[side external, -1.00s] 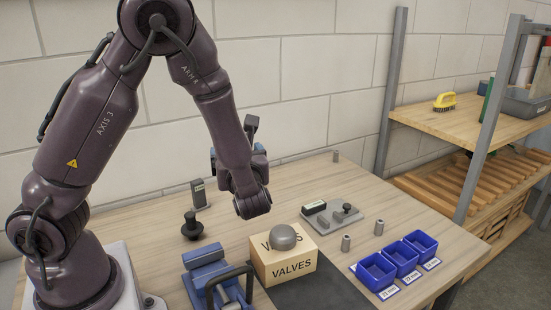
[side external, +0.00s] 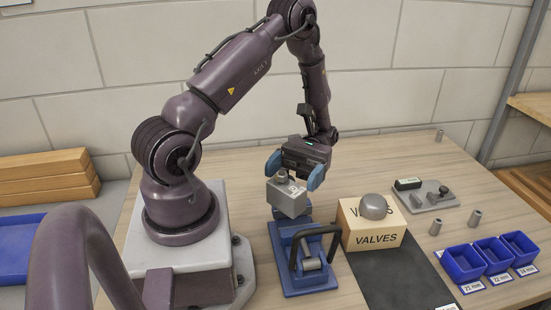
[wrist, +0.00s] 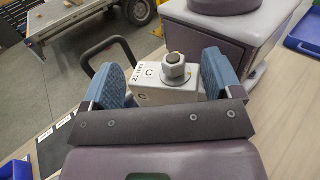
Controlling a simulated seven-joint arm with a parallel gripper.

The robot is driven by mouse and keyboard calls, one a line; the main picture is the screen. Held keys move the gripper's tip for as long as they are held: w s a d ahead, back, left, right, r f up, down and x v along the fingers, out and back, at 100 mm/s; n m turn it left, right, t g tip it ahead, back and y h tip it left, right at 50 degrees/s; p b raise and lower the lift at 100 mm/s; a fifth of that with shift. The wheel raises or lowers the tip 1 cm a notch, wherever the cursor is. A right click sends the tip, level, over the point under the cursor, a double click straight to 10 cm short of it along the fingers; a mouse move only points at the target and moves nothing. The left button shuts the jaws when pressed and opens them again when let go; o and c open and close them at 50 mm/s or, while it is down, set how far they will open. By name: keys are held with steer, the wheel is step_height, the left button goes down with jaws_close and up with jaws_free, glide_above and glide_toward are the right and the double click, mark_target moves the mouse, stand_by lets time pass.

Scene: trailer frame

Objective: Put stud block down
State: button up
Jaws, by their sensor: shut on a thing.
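The stud block (side external: 287,201) is a light grey block with a metal stud and nut on top. My gripper (side external: 294,179) is shut on it, with blue pads on either side. The block appears raised, above and behind the blue clamp fixture (side external: 303,272) in the side view; its exact height cannot be told. In the wrist view my gripper (wrist: 166,78) has the block (wrist: 183,97) between its pads. The hex nut and a white label with "C" show there. The block's underside is hidden.
A VALVES box (side external: 374,238) with a grey dome on it stands right of the fixture, beside a dark mat (side external: 400,283). Blue bins (side external: 490,258), small grey cylinders (side external: 475,217) and a grey plate with parts (side external: 428,200) lie further right. The back table (side external: 390,160) is mostly clear.

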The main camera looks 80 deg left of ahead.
steer(key=w+a+r+n+t+h, duration=0.1)
steer(key=w+a+r+n+t, duration=0.25)
steer(key=w+n+t, duration=0.55)
steer(key=w+a+r+n+t, duration=0.35)
steer(key=w+n+t, duration=0.2)
steer(key=t, duration=0.65)
steer(key=w+a+r+n+t+y, duration=0.25)
steer(key=a+n+t+y, duration=0.3)
steer(key=a, duration=0.35)
steer(key=shift+t, duration=0.35)
steer(key=shift+s+a+f, duration=0.1)
steer(key=shift+a+f, duration=0.05)
steer(key=shift+f, duration=3.25)
steer(key=shift+s+a+f, duration=0.1)
steer(key=shift+f, duration=3.3)
steer(key=shift+s+a+f, duration=0.1)
steer(key=shift+a+f, duration=0.05)
steer(key=shift+f, duration=3.25)
steer(key=shift+f, duration=0.55)
steer(key=o, duration=1)
